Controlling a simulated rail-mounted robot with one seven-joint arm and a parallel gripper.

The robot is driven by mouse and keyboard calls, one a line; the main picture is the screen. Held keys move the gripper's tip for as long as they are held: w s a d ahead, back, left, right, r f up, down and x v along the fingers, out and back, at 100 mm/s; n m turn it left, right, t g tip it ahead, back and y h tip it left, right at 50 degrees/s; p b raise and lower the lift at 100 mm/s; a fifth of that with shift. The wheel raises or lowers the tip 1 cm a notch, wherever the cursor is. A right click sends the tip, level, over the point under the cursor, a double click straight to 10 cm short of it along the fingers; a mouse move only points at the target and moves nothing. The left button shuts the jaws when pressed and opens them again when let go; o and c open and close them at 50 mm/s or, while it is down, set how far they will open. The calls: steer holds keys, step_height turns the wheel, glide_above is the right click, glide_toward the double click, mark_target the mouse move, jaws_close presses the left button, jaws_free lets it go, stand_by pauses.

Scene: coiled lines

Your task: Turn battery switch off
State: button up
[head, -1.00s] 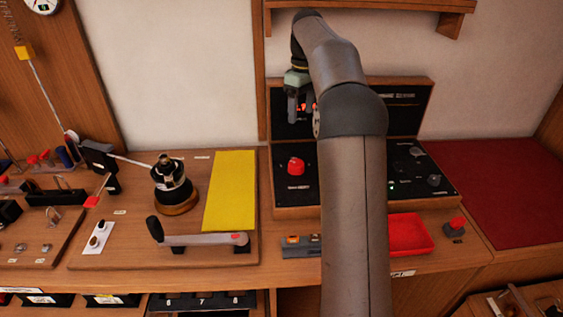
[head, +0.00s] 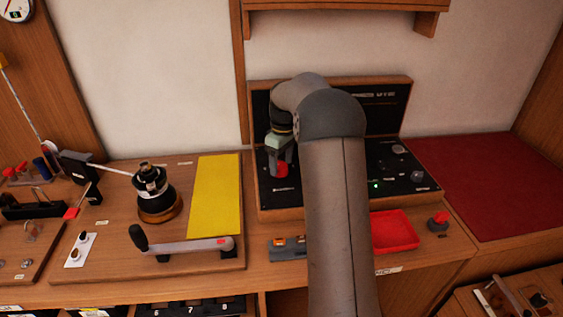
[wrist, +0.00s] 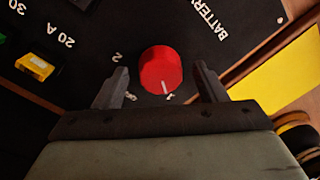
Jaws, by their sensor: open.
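The battery switch is a red round knob (wrist: 161,70) with a white pointer line, on a black panel (wrist: 110,25) lettered "BATTERY". In the wrist view the pointer aims toward the bottom of the picture, near a partly hidden mark. My gripper (wrist: 160,88) is open, with one finger on each side of the knob and a gap on both sides. In the head view the knob (head: 281,169) shows below my gripper (head: 279,160), partly covered by its fingers.
A yellow sheet (head: 216,195) and a winch (head: 155,192) with a crank handle (head: 185,246) lie left of the panel. A red tray (head: 394,231) and a red button (head: 439,221) are at the right front. A shelf (head: 345,18) hangs above.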

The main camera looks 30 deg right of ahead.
steer(key=shift+f, duration=0.2)
steer(key=c, duration=1)
